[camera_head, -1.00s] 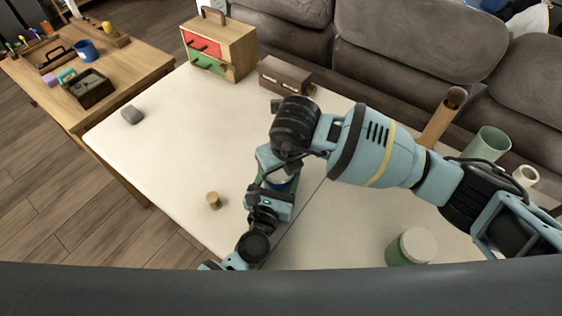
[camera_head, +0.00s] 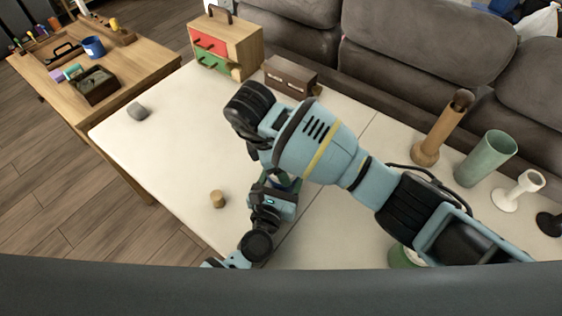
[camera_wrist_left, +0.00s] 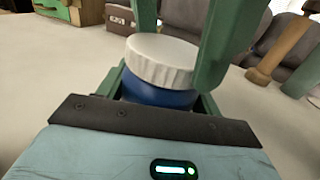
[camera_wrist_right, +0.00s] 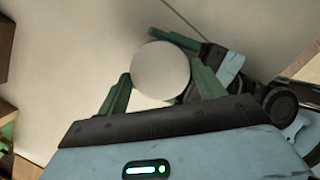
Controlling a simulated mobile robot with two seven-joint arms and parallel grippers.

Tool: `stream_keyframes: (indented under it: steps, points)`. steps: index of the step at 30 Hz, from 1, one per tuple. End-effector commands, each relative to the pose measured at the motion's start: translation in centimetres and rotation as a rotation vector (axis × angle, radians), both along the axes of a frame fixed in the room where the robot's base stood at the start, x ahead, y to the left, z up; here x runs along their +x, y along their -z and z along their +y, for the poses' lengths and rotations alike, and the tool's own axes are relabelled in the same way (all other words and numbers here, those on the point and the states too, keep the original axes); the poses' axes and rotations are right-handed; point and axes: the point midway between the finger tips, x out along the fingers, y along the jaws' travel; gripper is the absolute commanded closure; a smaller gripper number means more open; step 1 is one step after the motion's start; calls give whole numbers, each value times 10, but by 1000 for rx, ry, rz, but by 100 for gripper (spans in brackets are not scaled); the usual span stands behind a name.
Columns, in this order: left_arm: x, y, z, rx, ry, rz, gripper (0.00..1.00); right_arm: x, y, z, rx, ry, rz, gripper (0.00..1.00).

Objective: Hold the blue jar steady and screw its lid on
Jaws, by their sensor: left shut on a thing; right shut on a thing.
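The blue jar (camera_wrist_left: 155,94) stands upright between the green fingers of my left gripper (camera_wrist_left: 160,98), which is shut on it. The white ribbed lid (camera_wrist_left: 162,58) sits at the top of the jar; I cannot tell how far it is threaded. My right gripper (camera_wrist_right: 161,82) comes from above and is shut on the lid, its fingers on either side of the rim. In the right wrist view the round lid top (camera_wrist_right: 160,70) hides the jar. In the head view my right arm covers the lid and most of the jar.
A small wooden cylinder (camera_head: 217,199) and a grey lump (camera_head: 137,110) lie on the white table (camera_head: 165,150). A drawer box (camera_head: 228,45) and brown chest (camera_head: 290,75) stand at the back. A wooden vase (camera_head: 440,130), green cup (camera_head: 486,158) and white holder (camera_head: 518,190) stand right.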

Motion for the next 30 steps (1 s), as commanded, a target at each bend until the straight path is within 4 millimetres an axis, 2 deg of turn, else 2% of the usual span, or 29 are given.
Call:
stream_keyframes:
  steps: [3,6,10,11,16,24,30]
  points:
    - [0,1,1,1,-1,2,99,2,-1,0,-2,207,2,53]
    - [0,1,1,1,-1,2,99,3,-1,0,-1,341,1,53]
    - [0,1,1,1,-1,2,99,2,0,0,0,326,-1,53]
    - [0,1,1,1,-1,2,99,2,0,0,0,325,0,31]
    - [0,1,1,1,-1,2,99,2,0,0,1,323,-1,10]
    - [0,1,0,1,0,2,99,2,-1,0,2,321,-2,10]
    - [0,1,0,1,0,2,99,4,-23,-1,0,320,-9,10]
